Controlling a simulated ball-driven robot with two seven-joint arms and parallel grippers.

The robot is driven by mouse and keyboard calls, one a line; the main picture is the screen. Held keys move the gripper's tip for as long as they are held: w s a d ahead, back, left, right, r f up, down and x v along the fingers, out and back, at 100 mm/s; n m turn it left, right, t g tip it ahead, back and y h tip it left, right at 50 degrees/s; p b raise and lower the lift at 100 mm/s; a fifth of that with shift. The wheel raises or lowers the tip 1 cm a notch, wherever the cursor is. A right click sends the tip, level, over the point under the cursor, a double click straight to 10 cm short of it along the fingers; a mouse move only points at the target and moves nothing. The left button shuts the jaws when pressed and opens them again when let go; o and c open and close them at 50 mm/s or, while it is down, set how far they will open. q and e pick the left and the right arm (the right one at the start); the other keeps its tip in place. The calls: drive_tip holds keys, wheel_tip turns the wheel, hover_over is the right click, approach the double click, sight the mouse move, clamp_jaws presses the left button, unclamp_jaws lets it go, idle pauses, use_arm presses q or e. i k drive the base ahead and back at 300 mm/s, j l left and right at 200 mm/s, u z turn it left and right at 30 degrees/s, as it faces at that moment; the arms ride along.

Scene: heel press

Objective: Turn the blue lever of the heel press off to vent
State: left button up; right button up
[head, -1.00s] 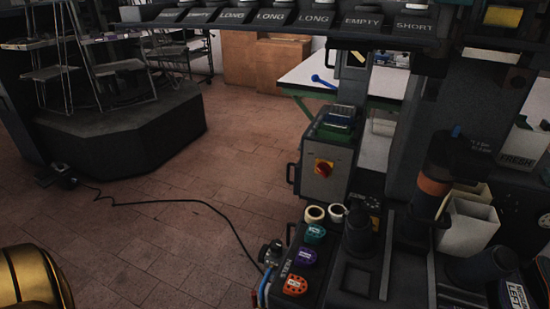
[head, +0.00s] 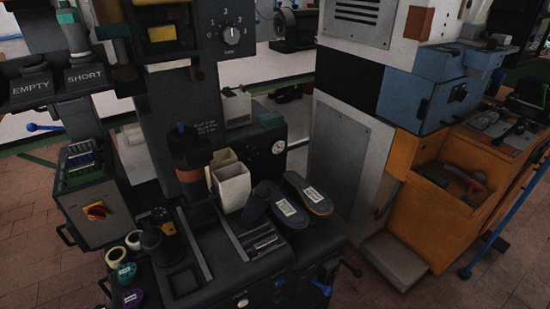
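The heel press (head: 180,110) is the dark machine left of centre, with a timer dial (head: 227,33) on its upper panel and a round gauge (head: 278,146) lower on its right. A small blue lever (head: 320,287) shows low on the front right of the press, near the bottom edge of the head view. It is small and dark there, and I cannot read its setting or any marking beside it. Neither of my grippers is in view.
A box with a red knob (head: 96,211) is at left. An orange cabinet (head: 438,214) stands at right. Floor shows between press and cabinet.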

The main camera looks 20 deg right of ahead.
sight(328, 291)
drive_tip(key=z, duration=0.95)
